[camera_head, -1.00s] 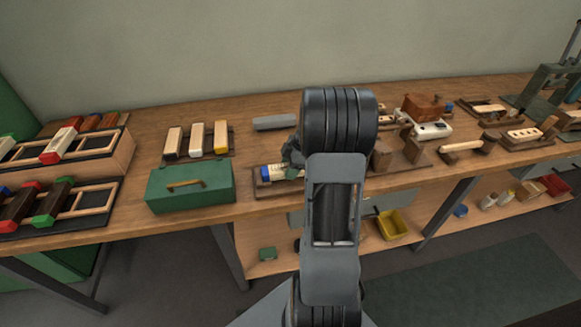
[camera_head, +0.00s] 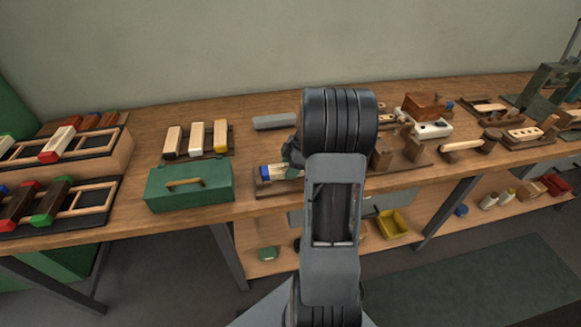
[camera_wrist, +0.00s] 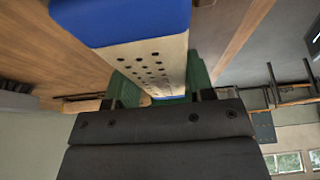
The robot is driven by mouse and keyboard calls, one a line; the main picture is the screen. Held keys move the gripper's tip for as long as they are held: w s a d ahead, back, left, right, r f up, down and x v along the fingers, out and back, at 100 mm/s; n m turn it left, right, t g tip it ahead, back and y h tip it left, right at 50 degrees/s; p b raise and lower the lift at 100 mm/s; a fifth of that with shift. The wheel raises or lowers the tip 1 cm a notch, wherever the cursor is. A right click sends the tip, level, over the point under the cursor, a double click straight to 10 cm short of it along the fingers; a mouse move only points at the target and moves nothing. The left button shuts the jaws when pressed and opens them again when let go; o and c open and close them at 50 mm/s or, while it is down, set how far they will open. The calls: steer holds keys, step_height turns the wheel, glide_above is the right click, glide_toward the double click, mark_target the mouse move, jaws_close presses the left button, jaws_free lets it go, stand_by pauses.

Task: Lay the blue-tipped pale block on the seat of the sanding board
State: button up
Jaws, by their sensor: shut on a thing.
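The blue-tipped pale block (camera_wrist: 150,62) fills the top middle of the wrist view, with rows of dark holes in its pale face and a blue end nearest the camera. My gripper (camera_wrist: 155,98) is shut on it, with green pads on both sides. In the head view the block (camera_head: 276,171) lies level, its blue end to the left, at a brown board (camera_head: 262,189) near the bench's front edge. This looks like the sanding board. My arm hides its right part, and I cannot tell if the block touches the seat.
A green box with a handle (camera_head: 190,187) stands just left of the board. Behind it is a rack of pale blocks (camera_head: 196,138). A grey bar (camera_head: 273,122) lies behind the board. Wooden fixtures (camera_head: 410,150) stand to the right.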

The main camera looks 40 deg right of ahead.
steer(key=shift+f, duration=0.15)
steer(key=o, duration=1.1)
steer(key=shift+c, duration=0.2)
steer(key=shift+o, duration=0.4)
steer(key=o, duration=0.3)
steer(key=shift+o, duration=0.2)
steer(key=shift+p+v, duration=1.85)
steer(key=shift+v, duration=2.15)
